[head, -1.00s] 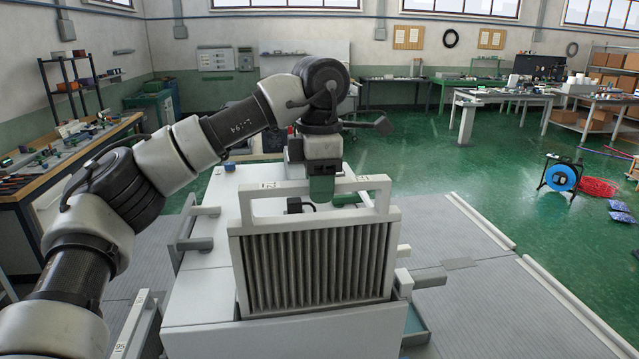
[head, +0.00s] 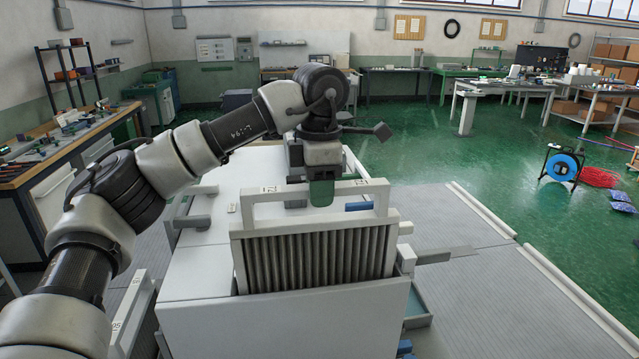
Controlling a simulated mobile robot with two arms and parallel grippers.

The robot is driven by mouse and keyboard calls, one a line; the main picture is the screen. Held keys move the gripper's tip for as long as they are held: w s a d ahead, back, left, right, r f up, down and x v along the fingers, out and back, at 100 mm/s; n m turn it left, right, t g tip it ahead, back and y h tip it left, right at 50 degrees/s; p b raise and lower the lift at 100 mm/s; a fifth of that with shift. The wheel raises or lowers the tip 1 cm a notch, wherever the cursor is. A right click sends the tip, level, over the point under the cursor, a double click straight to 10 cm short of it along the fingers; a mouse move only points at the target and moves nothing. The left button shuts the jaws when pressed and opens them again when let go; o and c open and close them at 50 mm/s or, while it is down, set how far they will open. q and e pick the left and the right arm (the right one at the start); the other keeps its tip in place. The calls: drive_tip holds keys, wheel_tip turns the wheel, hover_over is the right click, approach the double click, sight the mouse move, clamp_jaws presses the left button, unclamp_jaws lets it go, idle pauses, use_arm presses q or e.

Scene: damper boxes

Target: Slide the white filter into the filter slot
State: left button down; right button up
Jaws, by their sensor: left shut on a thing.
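The white filter (head: 315,228) has a pale frame with a tall handle and grey pleats facing me. It stands upright, and its lower edge is hidden inside the top of the white box (head: 285,325), so it sits partly in the slot. The slot opening itself is mostly covered by the filter. My left gripper (head: 321,193) is above and behind the filter, shut on the top bar of its handle. My right gripper is not in view.
Another white framed piece with a handle (head: 132,318) stands at the lower left of the box. A blue item (head: 359,206) lies behind the filter. A blue-green open tray (head: 419,306) juts out at the box's right.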

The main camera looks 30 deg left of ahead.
sight(319, 255)
use_arm(q)
drive_tip(key=shift+f, duration=0.25)
drive_tip(key=shift+f+b, duration=2.55)
drive_tip(key=shift+f, duration=1.3)
drive_tip(key=shift+f+b, duration=1.55)
drive_tip(key=shift+f, duration=1)
drive_tip(key=shift+f, duration=0.25)
unclamp_jaws()
